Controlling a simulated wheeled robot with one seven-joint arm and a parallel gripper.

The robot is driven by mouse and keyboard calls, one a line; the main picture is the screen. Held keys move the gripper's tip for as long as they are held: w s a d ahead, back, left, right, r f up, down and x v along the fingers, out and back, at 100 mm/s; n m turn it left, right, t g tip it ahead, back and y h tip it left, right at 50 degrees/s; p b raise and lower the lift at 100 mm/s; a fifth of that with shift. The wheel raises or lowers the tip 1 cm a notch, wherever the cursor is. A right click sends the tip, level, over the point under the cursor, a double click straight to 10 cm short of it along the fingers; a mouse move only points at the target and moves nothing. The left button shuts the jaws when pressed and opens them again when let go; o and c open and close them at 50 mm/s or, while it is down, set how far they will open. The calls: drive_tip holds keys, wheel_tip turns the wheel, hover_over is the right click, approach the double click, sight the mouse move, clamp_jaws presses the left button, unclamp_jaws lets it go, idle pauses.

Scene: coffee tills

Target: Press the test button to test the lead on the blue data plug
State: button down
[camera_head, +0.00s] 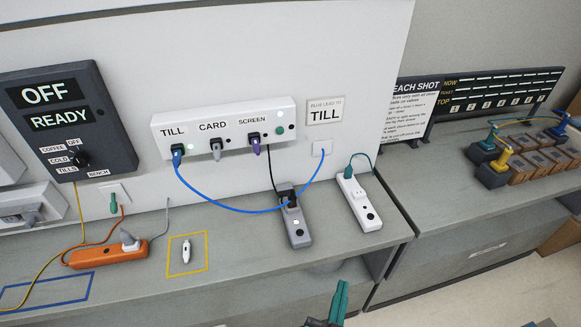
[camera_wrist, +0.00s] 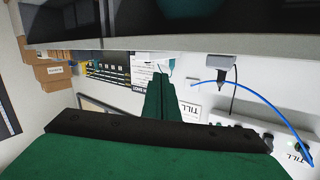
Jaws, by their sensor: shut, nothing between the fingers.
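The white socket box (camera_head: 203,135) on the wall is labelled TILL, CARD and SCREEN. The blue data plug (camera_head: 177,150) is in the TILL socket, and its blue lead (camera_head: 240,211) sags and rises to a wall plate (camera_head: 322,148). A round green spot (camera_head: 279,130) shows at the box's right end; I cannot tell whether it is a button or a lamp. My gripper (camera_head: 340,287), with green fingers, is low in front of the counter, well below and right of the box. In the wrist view its fingers (camera_wrist: 160,88) are together and empty, touching nothing visible.
A grey power strip (camera_head: 297,227) and a white one (camera_head: 358,203) lie on the counter (camera_head: 240,262) below the box. An orange strip (camera_head: 108,256) and a white plug (camera_head: 187,250) in a yellow outline are left. A second counter (camera_head: 440,200) holds boxes at right.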

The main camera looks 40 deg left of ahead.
drive_tip(key=w+a+r+n+g+y, duration=0.1)
drive_tip(key=w+a+r+n+y, duration=0.3)
drive_tip(key=w+a+r, duration=0.6)
drive_tip(key=n+g+y, duration=0.3)
drive_tip(key=n+y, duration=0.1)
drive_tip(key=y, duration=0.1)
approach(280, 131)
drive_tip(key=shift+x, duration=2.9)
drive_tip(key=shift+w+a+f, duration=0.1)
drive_tip(key=shift+w+a, duration=0.35)
drive_tip(key=shift+a, duration=0.05)
drive_tip(key=v, duration=0.5)
drive_tip(key=shift+s+d, duration=0.2)
drive_tip(key=shift+d, duration=0.05)
